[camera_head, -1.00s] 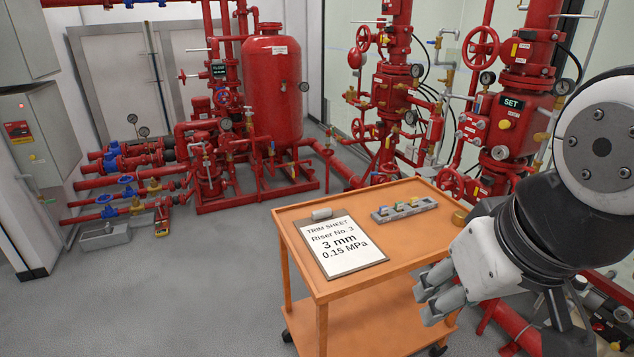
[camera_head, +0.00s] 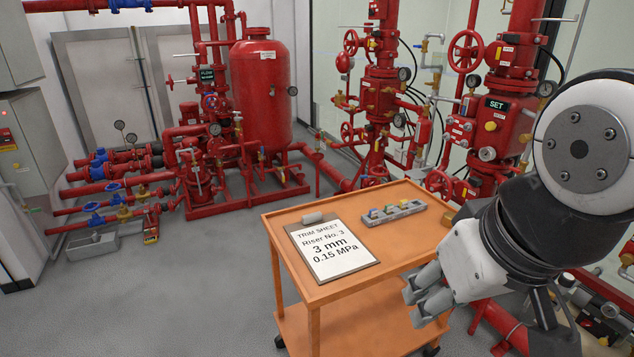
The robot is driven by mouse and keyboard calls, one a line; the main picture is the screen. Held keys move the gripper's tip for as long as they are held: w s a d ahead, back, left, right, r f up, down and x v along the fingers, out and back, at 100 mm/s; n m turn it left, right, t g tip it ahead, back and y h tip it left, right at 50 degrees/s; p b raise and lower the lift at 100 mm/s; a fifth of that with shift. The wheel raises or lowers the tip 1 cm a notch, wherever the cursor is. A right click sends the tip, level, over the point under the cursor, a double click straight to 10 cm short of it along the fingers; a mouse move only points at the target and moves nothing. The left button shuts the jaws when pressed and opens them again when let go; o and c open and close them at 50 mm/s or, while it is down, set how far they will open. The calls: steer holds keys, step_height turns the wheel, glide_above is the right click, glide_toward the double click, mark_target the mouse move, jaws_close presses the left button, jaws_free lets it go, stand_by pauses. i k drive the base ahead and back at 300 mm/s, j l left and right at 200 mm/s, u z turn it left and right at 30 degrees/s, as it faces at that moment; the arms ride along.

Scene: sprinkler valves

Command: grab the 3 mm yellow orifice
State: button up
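A small grey holder (camera_head: 418,204) lies near the back edge of the orange cart top, with several small coloured pieces in a row. A yellow piece (camera_head: 389,209) shows near its middle; its size marking is too small to read. My gripper (camera_head: 414,304) is at the right front of the cart, nearer to me than the holder and well apart from it. Its two grey fingers point left and down, and nothing shows held in them. The view does not settle how far apart they are.
The orange cart (camera_head: 300,291) carries a clipboard (camera_head: 332,250) reading "Riser No. 3, 3 mm, 0.15 MPa". Red risers and valves (camera_head: 380,95) stand behind.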

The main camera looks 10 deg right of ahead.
mark_target(403, 203)
steer(key=z, duration=2.65)
steer(key=u, duration=2.05)
steer(key=i+l+u, duration=0.15)
steer(key=i+l, duration=0.3)
steer(key=i+l+u, duration=0.15)
steer(key=i+l, duration=0.3)
steer(key=l, duration=0.15)
steer(key=i+l+u, duration=0.15)
steer(key=i+l, duration=0.3)
steer(key=l, duration=0.15)
